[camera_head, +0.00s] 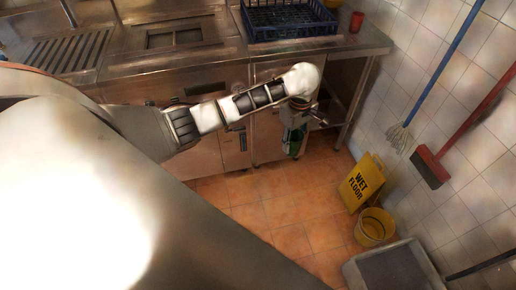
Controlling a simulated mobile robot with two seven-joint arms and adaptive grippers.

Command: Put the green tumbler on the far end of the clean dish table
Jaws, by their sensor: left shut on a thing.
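My left arm reaches in from the left. Its gripper (296,127) points down and is shut on the green tumbler (294,143). The tumbler hangs in front of the steel counter's cabinet front, below the level of the top; its upper part is hidden by the gripper. The steel dish table (340,43) runs along the back, and its right end lies beyond my gripper. My right gripper does not show.
A blue dish rack (288,18) and a red cup (356,21) stand on the table's right part. A yellow wet floor sign (362,183), a yellow bucket (374,227) and a grey bin (392,268) stand at the right. A mop (402,138) and red brush (430,166) lean on the tiled wall.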

